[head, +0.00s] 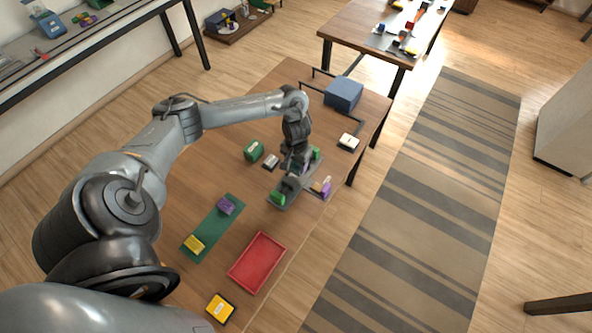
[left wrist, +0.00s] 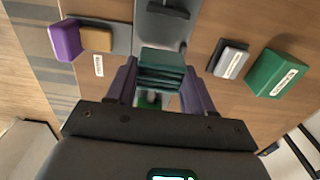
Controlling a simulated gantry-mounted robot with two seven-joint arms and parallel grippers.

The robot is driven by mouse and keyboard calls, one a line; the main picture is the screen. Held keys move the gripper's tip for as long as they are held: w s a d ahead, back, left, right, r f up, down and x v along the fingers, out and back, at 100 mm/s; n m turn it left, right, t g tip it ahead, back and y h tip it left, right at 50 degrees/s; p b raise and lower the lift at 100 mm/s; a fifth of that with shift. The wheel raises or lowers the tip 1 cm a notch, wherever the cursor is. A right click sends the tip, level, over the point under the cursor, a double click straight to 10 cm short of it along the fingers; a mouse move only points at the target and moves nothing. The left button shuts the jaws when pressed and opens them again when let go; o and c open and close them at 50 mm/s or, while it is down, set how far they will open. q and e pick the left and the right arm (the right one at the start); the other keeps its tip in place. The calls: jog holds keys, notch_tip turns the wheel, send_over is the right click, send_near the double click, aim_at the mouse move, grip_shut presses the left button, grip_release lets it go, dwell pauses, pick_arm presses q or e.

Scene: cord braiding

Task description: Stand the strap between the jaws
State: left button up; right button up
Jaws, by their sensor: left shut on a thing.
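My left gripper (head: 298,168) reaches down over a grey base plate (head: 283,201) near the table's right edge. In the left wrist view its two purple-grey fingers (left wrist: 160,88) are shut on a dark green ribbed piece (left wrist: 161,68), which looks like the strap. A green block (head: 278,198) sits at the near end of the plate and another green block (head: 315,153) shows beside the gripper; these may be the jaws. The gripper hides the middle of the plate, so I cannot tell whether the piece touches it. My right gripper is in neither view.
A purple and tan block (head: 325,187) lies right of the plate. A green box (head: 253,150) and a grey-white block (head: 270,161) stand to its left. A red tray (head: 258,262), a green mat (head: 213,230) with blocks and a blue box (head: 343,93) are also on the table.

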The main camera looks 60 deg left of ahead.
aim_at(296, 171)
pick_arm(q)
jog(key=shift+s+d+f+b, duration=0.1)
jog(key=shift+f+b, duration=0.35)
jog(key=shift+f, duration=1.6)
jog(key=shift+f, duration=0.1)
jog(key=o, duration=1.1)
jog(key=shift+o, duration=0.2)
